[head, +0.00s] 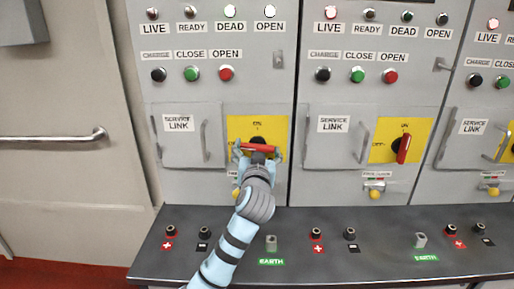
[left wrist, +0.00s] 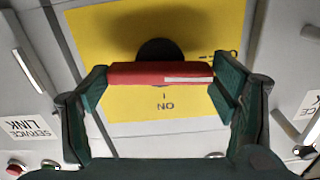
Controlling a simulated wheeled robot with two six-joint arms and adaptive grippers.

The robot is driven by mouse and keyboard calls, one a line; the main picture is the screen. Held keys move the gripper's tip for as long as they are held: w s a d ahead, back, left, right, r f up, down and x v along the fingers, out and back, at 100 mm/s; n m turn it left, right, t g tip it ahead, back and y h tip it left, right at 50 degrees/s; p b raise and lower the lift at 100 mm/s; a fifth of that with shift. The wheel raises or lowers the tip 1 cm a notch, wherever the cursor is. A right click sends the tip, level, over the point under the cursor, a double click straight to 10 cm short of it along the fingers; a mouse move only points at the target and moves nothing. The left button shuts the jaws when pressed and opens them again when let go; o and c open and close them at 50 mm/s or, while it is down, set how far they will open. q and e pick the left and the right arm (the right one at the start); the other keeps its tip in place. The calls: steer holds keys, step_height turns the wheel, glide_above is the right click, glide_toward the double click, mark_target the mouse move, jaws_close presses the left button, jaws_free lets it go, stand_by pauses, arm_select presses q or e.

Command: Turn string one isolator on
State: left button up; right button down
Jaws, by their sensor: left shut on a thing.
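The string one isolator is a yellow plate (head: 275,127) with ON at its top, on the left grey cabinet. Its red handle (head: 258,148) lies level across the plate, below the ON word. My left gripper (head: 259,154) is shut on this handle, with a finger at each end. In the left wrist view the picture is turned over: the red handle (left wrist: 140,72) with a white stripe spans the fingers (left wrist: 160,85), in front of a dark round hub (left wrist: 158,48). ON reads upside down below it. My right gripper is not in view.
A second isolator (head: 385,152) on the middle cabinet has its red handle upright. Above the first isolator, the DEAD (head: 229,11) and OPEN lamps are bright. A service link door (head: 184,146) stands left of it. A dark ledge (head: 330,265) with terminals and earth points runs below.

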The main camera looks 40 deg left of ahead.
arm_select(q)
steer(key=m+p, duration=0.8)
steer(key=shift+r+m+p, duration=0.15)
steer(key=shift+m+p, duration=0.15)
steer(key=shift+p, duration=0.1)
steer(key=m+p, duration=0.3)
steer(key=m, duration=0.1)
steer(key=shift+m, duration=0.3)
steer(key=shift+f+m+p, duration=0.25)
steer(key=shift+m+p, duration=1.05)
steer(key=shift+m, duration=0.5)
steer(key=o, duration=1.2)
steer(key=shift+d, duration=0.1)
steer(key=shift+c, duration=0.2)
